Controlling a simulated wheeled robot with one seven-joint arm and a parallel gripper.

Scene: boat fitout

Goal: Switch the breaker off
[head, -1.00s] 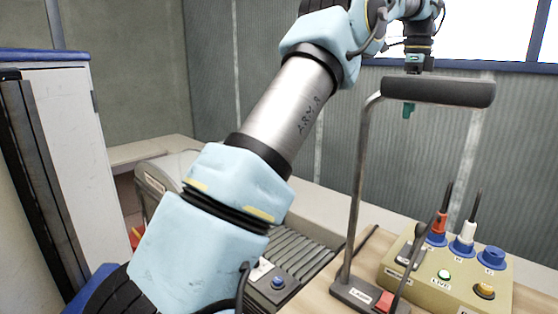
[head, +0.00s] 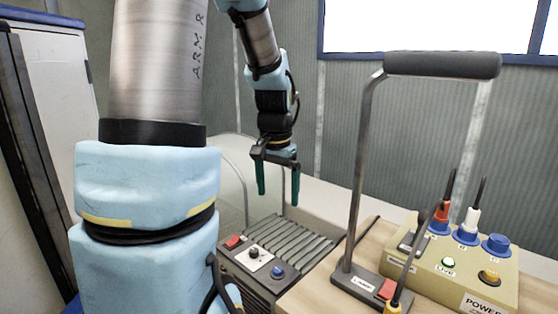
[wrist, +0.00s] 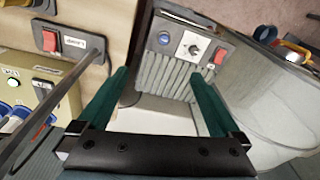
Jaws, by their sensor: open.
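The breaker (head: 411,242) is a small dark switch on the top left of the yellow-beige power box (head: 465,272), at the right of the head view. A green lamp marked LIVE (head: 448,262) sits on the box. My gripper (head: 278,198) is open and empty, fingers down, left of the box and above the grey ribbed machine.
A lamp (head: 360,170) with a tall post, dark bar and red base switch stands between my gripper and the box. Plugs (head: 468,228) with upright cables stand on the box. The ribbed machine (head: 290,245) has a red switch, knob and blue button.

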